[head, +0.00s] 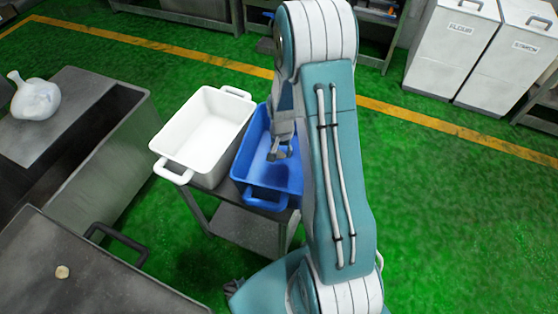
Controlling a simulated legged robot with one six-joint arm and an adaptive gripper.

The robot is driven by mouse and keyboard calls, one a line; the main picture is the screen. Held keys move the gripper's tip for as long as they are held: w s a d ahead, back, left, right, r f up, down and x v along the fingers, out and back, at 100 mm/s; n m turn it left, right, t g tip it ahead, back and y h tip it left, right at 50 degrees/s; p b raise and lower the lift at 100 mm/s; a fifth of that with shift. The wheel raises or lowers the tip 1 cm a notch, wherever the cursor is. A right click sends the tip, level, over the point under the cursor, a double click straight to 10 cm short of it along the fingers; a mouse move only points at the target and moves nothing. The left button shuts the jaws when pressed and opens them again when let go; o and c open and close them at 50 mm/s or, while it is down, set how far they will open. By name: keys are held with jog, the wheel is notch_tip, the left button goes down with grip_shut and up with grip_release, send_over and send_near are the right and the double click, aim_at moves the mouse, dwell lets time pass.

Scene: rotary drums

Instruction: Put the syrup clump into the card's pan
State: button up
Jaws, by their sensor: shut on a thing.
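My gripper (278,153) hangs over the blue pan (267,190), its fingers low and inside the pan's outline. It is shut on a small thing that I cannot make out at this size. The white pan (203,130) stands just left of the blue one and looks empty. Both pans have loop handles and sit side by side on a grey metal cart (243,226). My arm hides the right side of the blue pan. I see no readable card on either pan.
A long grey metal trough (117,150) stands left of the cart, with a tied white bag (36,98) on its ledge. White bins labelled flour (449,50) and another word (512,60) stand at the back right. The green floor (450,220) at right is clear.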

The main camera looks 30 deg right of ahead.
aim_at(281, 164)
jog(key=shift+d+f, duration=0.25)
jog(key=shift+f, duration=0.65)
jog(key=shift+a+f, duration=0.25)
jog(key=shift+f, duration=0.6)
jog(key=shift+a+f, duration=0.2)
jog(key=shift+f, duration=0.65)
jog(key=shift+d+f, duration=0.1)
jog(key=shift+d, duration=0.05)
jog(key=o, duration=0.8)
jog(key=shift+d, duration=0.15)
